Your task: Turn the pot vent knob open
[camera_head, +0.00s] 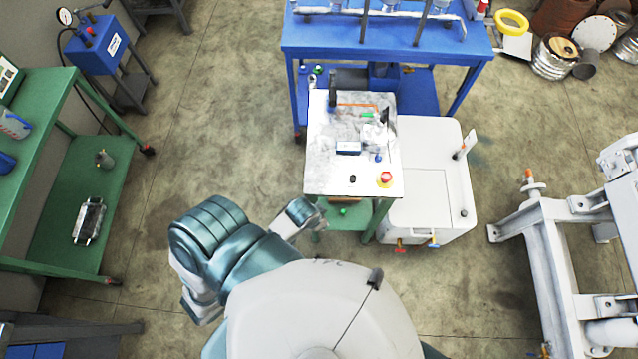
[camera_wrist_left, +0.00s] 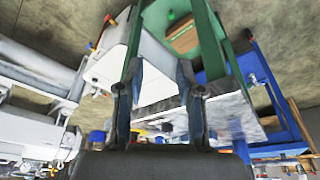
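A white box-shaped unit (camera_head: 425,190) stands on the floor beside a small bench. A red-handled valve (camera_head: 400,248) and a blue-handled valve (camera_head: 433,243) sit low on its near side. I cannot tell which fitting is the pot vent knob. The unit also shows at upper left in the left wrist view (camera_wrist_left: 112,58), with a small red and blue fitting (camera_wrist_left: 103,28). My left gripper (camera_head: 318,214) is near the bench's near left corner, apart from the valves. In the left wrist view its two fingers (camera_wrist_left: 160,76) are apart with nothing between them. My right gripper is not visible.
The small bench (camera_head: 325,175) has a panel top with a red button (camera_head: 386,178). A blue table (camera_head: 390,38) stands behind it. A green shelf (camera_head: 50,190) is at left and a white metal frame (camera_head: 560,220) at right. Open floor (camera_head: 215,130) lies left of the bench.

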